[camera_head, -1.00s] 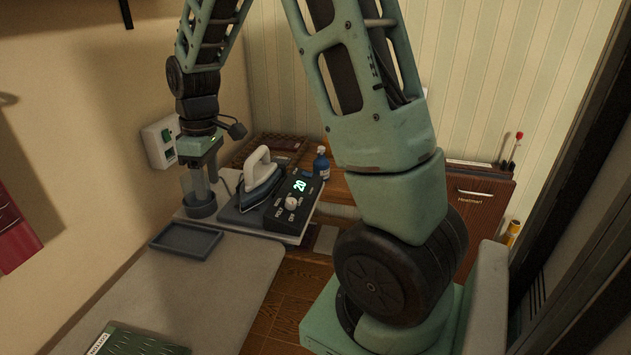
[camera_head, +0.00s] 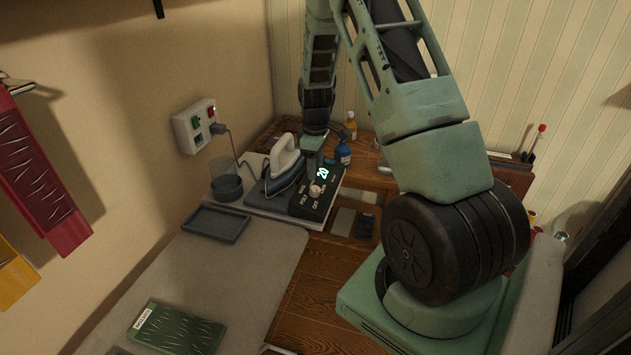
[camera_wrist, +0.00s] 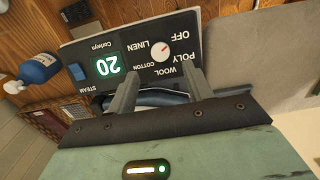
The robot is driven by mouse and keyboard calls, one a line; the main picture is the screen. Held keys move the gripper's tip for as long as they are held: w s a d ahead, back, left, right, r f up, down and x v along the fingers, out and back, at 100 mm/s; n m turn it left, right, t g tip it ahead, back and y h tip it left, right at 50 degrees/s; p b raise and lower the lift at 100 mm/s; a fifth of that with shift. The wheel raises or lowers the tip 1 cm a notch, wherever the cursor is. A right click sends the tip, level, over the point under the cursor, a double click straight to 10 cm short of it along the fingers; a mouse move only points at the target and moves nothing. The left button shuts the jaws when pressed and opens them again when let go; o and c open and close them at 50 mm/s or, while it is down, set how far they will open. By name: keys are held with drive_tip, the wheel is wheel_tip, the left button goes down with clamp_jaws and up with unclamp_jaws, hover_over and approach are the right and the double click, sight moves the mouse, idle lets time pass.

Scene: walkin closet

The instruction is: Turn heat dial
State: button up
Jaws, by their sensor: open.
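The heat dial (camera_wrist: 160,50) is a small round white knob with a red mark on a black control panel (camera_wrist: 130,50). Labels OFF, POLY, WOOL, COTTON and LINEN surround it, and a green display (camera_wrist: 108,64) reads 20. In the head view the dial (camera_head: 316,189) is at the front of the panel. I see no clear contact.
An iron (camera_head: 285,163) stands left of the panel, its cord running to a wall socket (camera_head: 196,126). A clear cup (camera_head: 227,185) and a grey tray (camera_head: 216,224) are farther left. A blue bottle (camera_head: 342,153) stands behind the panel. The ironing board (camera_head: 230,270) is mostly clear.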

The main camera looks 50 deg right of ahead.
sight(315, 188)
wheel_tip(315, 188, down, 7)
drive_tip(key=shift+f+p, duration=0.1)
drive_tip(key=shift+p, duration=0.6)
drive_tip(key=c, duration=1)
